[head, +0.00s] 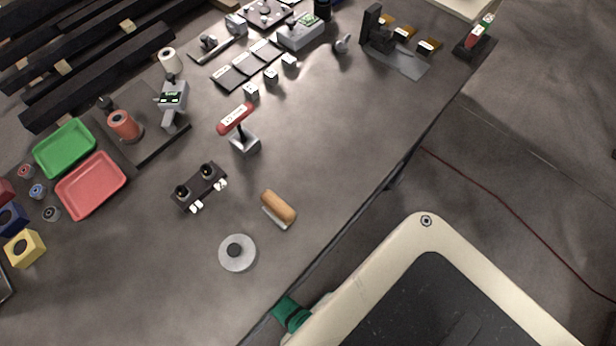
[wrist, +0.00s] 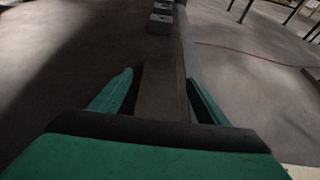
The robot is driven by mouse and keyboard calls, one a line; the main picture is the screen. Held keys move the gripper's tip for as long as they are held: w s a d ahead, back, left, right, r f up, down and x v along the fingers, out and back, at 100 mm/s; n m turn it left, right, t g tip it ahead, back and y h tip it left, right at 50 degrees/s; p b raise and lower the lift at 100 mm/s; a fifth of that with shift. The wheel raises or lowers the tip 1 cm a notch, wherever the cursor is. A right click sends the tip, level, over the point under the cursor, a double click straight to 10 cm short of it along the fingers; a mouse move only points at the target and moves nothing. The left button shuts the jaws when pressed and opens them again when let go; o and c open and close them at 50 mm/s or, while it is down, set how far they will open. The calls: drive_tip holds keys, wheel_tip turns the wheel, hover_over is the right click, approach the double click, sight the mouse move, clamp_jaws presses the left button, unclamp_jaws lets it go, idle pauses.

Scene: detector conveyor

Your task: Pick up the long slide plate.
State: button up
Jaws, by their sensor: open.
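No single part is clearly the long slide plate. In the head view, one flat grey plate (head: 408,66) lies at the back right beside a black upright bracket. A long narrow dark plate (head: 230,47) with metal fittings lies at the back. I cannot tell which is meant. My gripper (wrist: 158,98) is open in the wrist view, its green fingers apart. A dark strip shows between and beyond them; I cannot tell whether it is the bench edge or a part. In the head view a green part of my gripper (head: 291,314) is at the bench's front edge, far from both plates.
Green (head: 65,147) and red (head: 91,184) trays are at left. The bench between the disc and bracket is largely clear along its right edge.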

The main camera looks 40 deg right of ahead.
clamp_jaws()
drive_tip(key=shift+r, duration=0.1)
